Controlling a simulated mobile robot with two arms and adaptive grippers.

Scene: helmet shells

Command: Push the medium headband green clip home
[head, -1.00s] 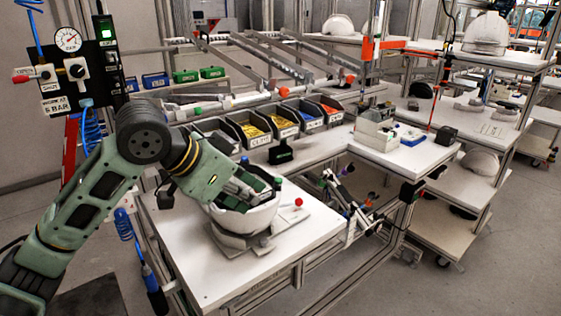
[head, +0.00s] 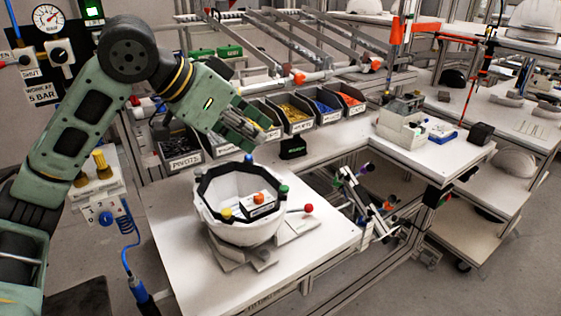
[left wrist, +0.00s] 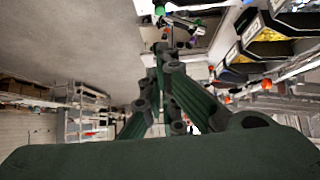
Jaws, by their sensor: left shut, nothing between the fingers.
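A white helmet shell (head: 240,232) sits open side up on a grey fixture (head: 232,256) on the white bench. A dark headband (head: 205,183) lines its inside rim. Around the rim are a green clip (head: 283,190), a blue clip (head: 248,158) and a yellow one (head: 226,213). An orange piece (head: 258,197) shows inside the shell. I cannot tell how deep the green clip sits. My left gripper (head: 258,132) is shut and empty, above and behind the shell, apart from it. Its fingers also show in the left wrist view (left wrist: 165,62). My right gripper is out of view.
Labelled bins (head: 293,114) of small parts line the back of the bench. A red-knobbed lever (head: 309,208) sticks out right of the shell. A blue coiled hose (head: 128,240) hangs at the left. The front of the bench top (head: 200,285) is clear.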

